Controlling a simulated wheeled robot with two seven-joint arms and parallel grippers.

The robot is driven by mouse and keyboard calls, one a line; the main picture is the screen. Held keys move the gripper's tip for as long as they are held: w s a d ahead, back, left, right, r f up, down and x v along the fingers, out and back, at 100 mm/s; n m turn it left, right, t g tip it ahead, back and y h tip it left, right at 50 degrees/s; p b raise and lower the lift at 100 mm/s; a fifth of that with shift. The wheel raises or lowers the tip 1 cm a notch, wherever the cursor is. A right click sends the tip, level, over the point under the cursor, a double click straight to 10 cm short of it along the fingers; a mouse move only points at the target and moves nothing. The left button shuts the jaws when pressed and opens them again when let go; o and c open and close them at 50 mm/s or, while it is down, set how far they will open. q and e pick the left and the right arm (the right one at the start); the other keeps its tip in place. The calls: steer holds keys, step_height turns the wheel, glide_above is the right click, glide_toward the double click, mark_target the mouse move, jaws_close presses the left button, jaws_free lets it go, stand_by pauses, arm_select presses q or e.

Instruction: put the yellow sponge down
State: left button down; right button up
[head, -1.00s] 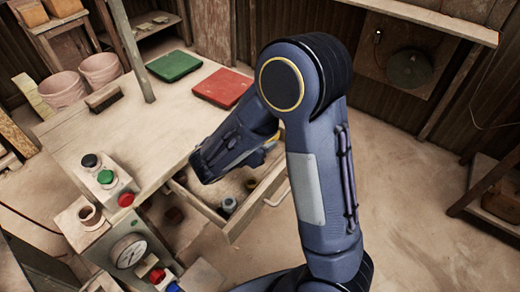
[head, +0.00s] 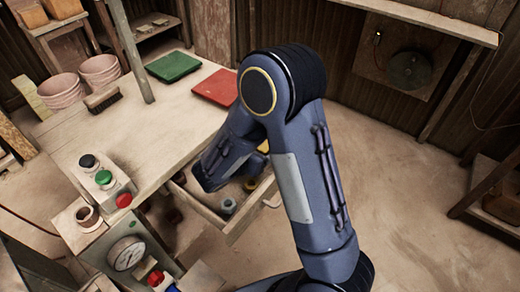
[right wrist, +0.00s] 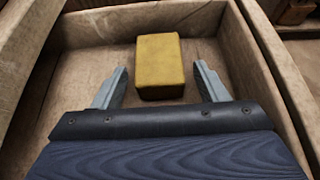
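The yellow sponge (right wrist: 160,66) is a block lying in the open wooden drawer, in the right wrist view. My right gripper (right wrist: 161,70) is open, with one finger on either side of the sponge and a visible gap to each side. The drawer (head: 248,213) is pulled out under the table in the head view; its side wall (right wrist: 262,62) also shows in the right wrist view. In the head view my right arm hides the gripper and part of the drawer. My left gripper is in neither view.
The table (head: 150,122) carries a green tile (head: 174,66), a red tile (head: 216,87) and a brush (head: 103,99). A button box (head: 105,180) and a gauge (head: 126,253) stand at the near left. Small dark items (head: 227,205) lie in the drawer.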

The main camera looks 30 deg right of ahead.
steer(key=shift+r, duration=0.25)
steer(key=shift+s+a+r, duration=0.1)
steer(key=shift+a+r, duration=0.05)
steer(key=shift+a, duration=0.2)
steer(key=p+v, duration=0.1)
steer(key=v, duration=1)
steer(key=shift+a, duration=0.1)
steer(key=shift+r, duration=0.15)
